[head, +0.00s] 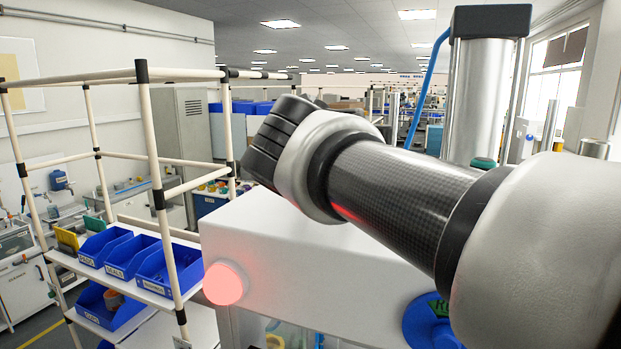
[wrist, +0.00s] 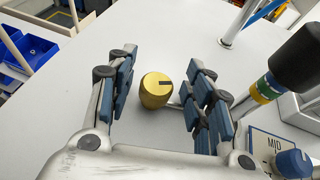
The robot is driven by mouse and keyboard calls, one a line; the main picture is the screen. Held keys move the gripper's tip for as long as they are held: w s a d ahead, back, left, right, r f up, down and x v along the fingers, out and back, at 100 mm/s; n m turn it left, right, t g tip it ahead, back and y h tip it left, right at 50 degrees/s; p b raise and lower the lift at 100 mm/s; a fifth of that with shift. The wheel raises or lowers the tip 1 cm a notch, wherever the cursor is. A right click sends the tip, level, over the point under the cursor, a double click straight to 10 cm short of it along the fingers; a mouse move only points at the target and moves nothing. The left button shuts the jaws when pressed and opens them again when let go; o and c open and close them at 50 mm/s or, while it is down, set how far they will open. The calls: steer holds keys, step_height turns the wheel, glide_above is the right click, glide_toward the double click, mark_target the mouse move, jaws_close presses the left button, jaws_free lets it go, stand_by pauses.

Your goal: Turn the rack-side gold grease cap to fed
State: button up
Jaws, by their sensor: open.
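In the wrist view, a gold cap (wrist: 156,89) with a dark mark on its top stands on the pale surface. My gripper (wrist: 162,85) is open, with its blue-padded fingers on either side of the cap. The cap appears between the fingers; a gap shows on its left, and whether the right finger touches it I cannot tell. A thin metal piece shows at the cap's right side. In the head view my arm crosses the picture, and the cap and the fingertips are hidden. No label for the cap's setting is readable.
In the wrist view, a sign reading MID (wrist: 272,146), a blue knob (wrist: 293,163) and a black-topped post (wrist: 297,55) stand to the right. In the head view, a rack with blue bins (head: 170,268) stands left of the white housing (head: 265,240), which carries a lit red lamp (head: 225,283).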

steer(key=shift+w+a+f, duration=0.1)
steer(key=shift+w, duration=0.1)
steer(key=shift+c, duration=1.4)
steer(key=c, duration=0.8)
steer(key=shift+m+h, duration=0.3)
steer(key=shift+a+m+g+h+p, duration=0.1)
steer(key=shift+m+g+h+p, duration=0.4)
steer(key=shift+m+h, duration=0.45)
steer(key=m+g+h, duration=0.2)
steer(key=m+h, duration=0.1)
steer(key=h, duration=0.1)
steer(key=shift+m+p, duration=0.25)
steer(key=shift+p, duration=0.15)
steer(key=m+g+h, duration=0.2)
steer(key=shift+m, duration=0.4)
steer(key=shift+m+g+h, duration=0.85)
steer(key=shift+m+g, duration=0.65)
steer(key=shift+g, duration=0.3)
steer(key=shift+m+g, duration=0.4)
steer(key=shift+s, duration=0.1)
